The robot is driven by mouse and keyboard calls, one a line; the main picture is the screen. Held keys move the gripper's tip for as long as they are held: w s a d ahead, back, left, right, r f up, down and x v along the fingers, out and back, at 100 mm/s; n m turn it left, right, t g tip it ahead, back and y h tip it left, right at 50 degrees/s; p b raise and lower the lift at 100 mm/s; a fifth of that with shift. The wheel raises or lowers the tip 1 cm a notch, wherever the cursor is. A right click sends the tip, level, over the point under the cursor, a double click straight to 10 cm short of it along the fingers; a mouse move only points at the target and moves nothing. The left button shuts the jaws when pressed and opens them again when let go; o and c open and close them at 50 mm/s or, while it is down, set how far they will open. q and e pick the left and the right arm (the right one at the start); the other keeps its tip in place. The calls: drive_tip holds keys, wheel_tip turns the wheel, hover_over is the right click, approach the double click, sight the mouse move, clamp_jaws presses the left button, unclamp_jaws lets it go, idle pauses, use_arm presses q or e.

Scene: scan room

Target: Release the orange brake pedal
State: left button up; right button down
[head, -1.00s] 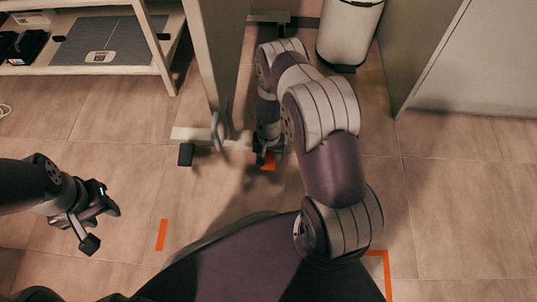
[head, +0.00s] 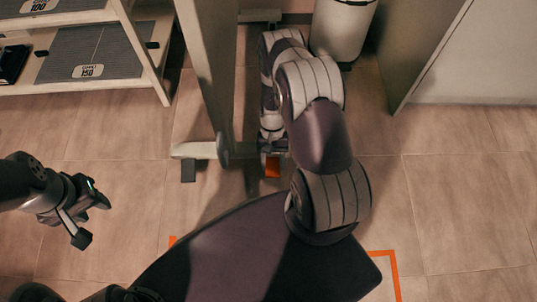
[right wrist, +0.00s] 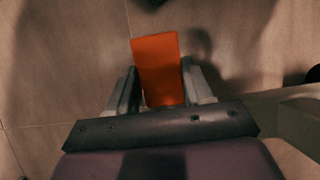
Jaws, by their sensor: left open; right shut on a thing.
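The orange brake pedal (head: 273,168) shows as a small orange tab low beside the foot of the upright frame in the head view. In the right wrist view the pedal (right wrist: 158,66) is a flat orange plate between the two fingers. My right gripper (head: 272,149) reaches down to it and is shut on it; my arm hides much of the grip in the head view. My left gripper (head: 90,210) is open and empty above the floor at the left, well apart from the pedal.
The pale upright frame (head: 205,75) with its foot bar (head: 197,150) stands just left of my right arm. A white bin (head: 342,28) is behind it. A shelf (head: 100,87) with grey mats is at the upper left. Orange floor marks (head: 392,262) lie near my base.

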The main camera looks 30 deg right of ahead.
drive_tip(key=shift+c, duration=2.2)
unclamp_jaws()
drive_tip(key=p+v, duration=0.6)
drive_tip(key=v, duration=0.6)
drive_tip(key=shift+r, duration=0.3)
drive_tip(key=shift+w+d, duration=0.1)
drive_tip(key=shift+w, duration=0.05)
